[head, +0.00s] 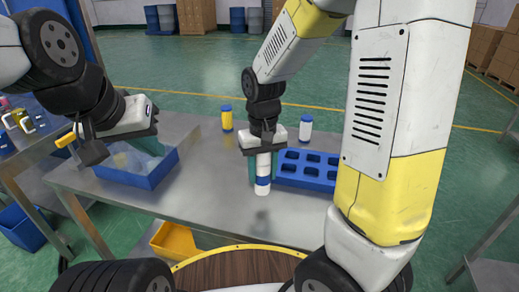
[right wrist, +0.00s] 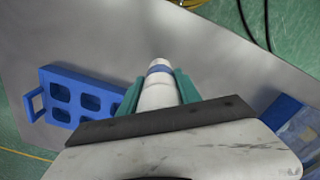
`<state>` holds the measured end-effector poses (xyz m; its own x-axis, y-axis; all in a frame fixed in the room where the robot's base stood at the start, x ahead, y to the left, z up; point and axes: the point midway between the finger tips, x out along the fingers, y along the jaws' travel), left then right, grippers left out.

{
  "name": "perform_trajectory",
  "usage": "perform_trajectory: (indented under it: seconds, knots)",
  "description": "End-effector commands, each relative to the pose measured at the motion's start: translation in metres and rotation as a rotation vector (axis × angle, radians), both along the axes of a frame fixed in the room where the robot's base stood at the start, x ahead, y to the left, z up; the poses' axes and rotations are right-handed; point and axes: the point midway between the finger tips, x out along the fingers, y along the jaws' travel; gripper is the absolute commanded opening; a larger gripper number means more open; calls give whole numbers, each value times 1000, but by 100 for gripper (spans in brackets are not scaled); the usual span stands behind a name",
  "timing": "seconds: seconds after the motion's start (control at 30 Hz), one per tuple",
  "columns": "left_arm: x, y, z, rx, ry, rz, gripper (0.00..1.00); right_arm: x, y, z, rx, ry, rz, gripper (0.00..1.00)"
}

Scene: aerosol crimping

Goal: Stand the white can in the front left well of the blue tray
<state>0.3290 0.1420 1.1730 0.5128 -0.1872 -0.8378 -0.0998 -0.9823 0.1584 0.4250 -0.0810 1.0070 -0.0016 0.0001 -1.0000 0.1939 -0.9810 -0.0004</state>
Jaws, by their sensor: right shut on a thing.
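The white can (head: 263,171) with a blue band near its lower end is held roughly upright in my right gripper (head: 262,168). The right wrist view shows the can (right wrist: 158,92) between the two teal fingers. The blue tray (head: 307,182) lies just right of the can in the head view; its near left corner is partly behind the can and gripper. In the right wrist view the tray (right wrist: 42,77) is at left, its visible wells empty. My left gripper (head: 132,145) hangs over a blue bin at left, one teal finger clearly visible at its right end, apparently open.
The blue bin (head: 140,178) holds pale, unclear contents. A yellow bin (head: 175,241) is below the table.

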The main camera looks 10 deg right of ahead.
Motion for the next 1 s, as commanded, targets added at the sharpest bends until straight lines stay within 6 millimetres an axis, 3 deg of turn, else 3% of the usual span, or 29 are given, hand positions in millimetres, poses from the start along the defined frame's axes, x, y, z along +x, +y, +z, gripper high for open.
perform_trajectory:
  seconds: [0.4,0.53,0.77,1.0]
  knots:
    - [0,0,0,0,0,0,0,102,-25,-11,-1,-1,-5,0]
    - [0,0,0,0,0,0,0,128,-32,-13,-1,-2,-5,0]
    - [0,0,0,0,0,0,0,144,-35,-16,-1,1,-2,0]
    - [0,0,0,0,0,0,0,143,-35,-46,0,2,-2,0]
